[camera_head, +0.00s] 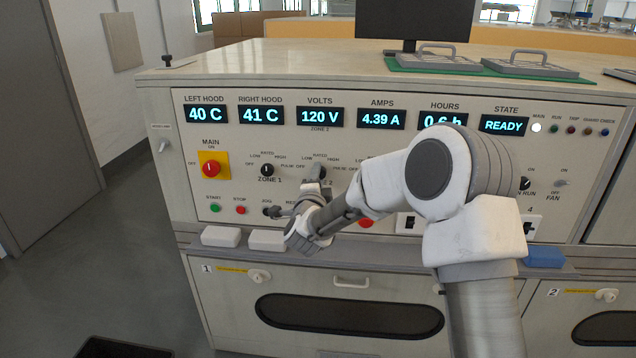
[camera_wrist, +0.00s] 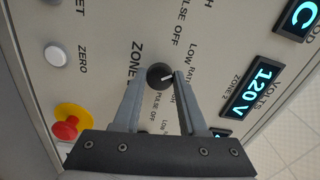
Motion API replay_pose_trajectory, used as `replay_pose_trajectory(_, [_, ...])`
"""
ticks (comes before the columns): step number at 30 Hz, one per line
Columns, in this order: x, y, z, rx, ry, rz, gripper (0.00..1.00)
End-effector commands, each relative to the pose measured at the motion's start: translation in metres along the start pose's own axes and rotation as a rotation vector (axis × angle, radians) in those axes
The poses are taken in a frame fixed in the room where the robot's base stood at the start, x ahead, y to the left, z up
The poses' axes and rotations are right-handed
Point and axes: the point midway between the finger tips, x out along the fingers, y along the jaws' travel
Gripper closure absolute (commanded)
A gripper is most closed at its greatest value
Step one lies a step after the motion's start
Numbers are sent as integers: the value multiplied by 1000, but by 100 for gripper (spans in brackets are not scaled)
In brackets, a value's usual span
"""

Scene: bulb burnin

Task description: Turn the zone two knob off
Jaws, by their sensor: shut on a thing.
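The zone two knob (camera_wrist: 160,76) is a round black knob with a white pointer mark. In the wrist view it sits between my two fingertips, and its mark points right, toward the side of the volts display. My gripper (camera_wrist: 158,82) is shut on it. In the head view my gripper (camera_head: 315,184) reaches up to the panel below the volts display, and the fingers hide most of the knob and its label. The volts display (camera_head: 320,117) reads 120 V, zone 2.
The zone 1 knob (camera_head: 267,170) is to the left, with the red main switch (camera_head: 211,169) on its yellow plate beyond it. My arm covers much of the panel's middle and right. A ledge (camera_head: 219,236) with small blocks runs below the controls.

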Motion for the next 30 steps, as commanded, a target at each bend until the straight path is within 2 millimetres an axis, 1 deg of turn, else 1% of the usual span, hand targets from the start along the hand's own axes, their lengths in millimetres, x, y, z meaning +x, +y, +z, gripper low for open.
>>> replay_pose_trajectory(9, [0, 2, 0, -302, 0, 0, 100])
replay_pose_trajectory(18, [0, 2, 0, -550, -1, 1, 100])
replay_pose_trajectory(24, [0, 2, 0, -667, 0, 1, 100])
replay_pose_trajectory(30, [0, 2, -1, -735, 0, 2, 100])
